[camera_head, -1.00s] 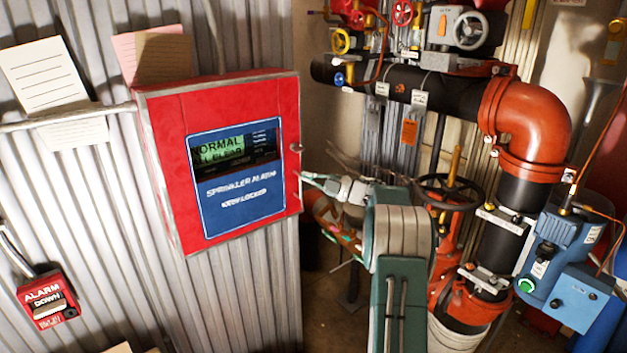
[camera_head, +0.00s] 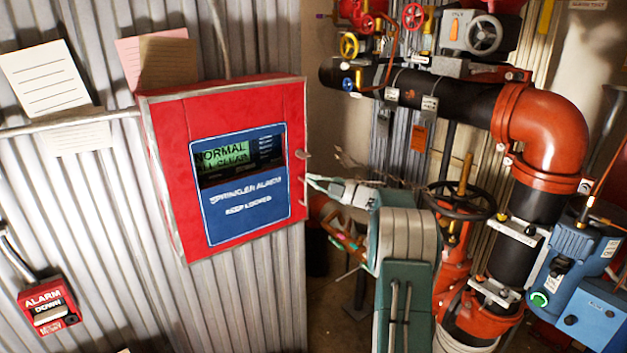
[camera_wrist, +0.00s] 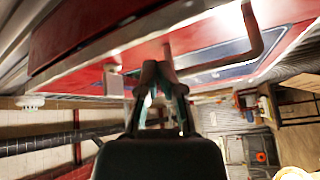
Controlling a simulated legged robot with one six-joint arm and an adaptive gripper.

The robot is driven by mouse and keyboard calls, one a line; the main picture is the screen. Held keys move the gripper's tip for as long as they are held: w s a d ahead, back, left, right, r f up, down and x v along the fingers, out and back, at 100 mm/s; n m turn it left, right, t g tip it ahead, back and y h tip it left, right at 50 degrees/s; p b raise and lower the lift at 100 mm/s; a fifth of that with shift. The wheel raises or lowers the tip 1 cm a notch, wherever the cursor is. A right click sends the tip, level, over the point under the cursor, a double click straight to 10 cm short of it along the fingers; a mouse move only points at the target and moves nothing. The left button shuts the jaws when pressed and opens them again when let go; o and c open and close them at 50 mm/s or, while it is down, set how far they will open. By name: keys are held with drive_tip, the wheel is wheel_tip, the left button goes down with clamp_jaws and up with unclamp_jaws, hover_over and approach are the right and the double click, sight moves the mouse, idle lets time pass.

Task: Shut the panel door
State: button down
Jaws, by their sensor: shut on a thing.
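The panel door (camera_head: 165,130) is red, with a blue plate reading "SPRINKLER ALARM KEEP LOCKED" (camera_head: 248,205) and a green-lit display above it. It sits against a pale frame on the corrugated wall; I cannot tell whether a gap remains. A small latch (camera_head: 302,154) is at its right edge. My gripper (camera_head: 314,181) is at that edge, just below the latch. The exact contact is partly hidden.
Black and orange pipes (camera_head: 540,125) with a handwheel (camera_head: 458,200) stand right of my arm. A blue pump unit (camera_head: 570,255) is at the lower right. A red alarm box (camera_head: 48,305) and paper notes (camera_head: 45,75) are on the wall at left.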

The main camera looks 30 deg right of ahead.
drive_tip(key=v, duration=1.1)
drive_tip(key=shift+d, duration=0.25)
drive_tip(key=shift+s, duration=0.15)
drive_tip(key=shift+s+f, duration=0.1)
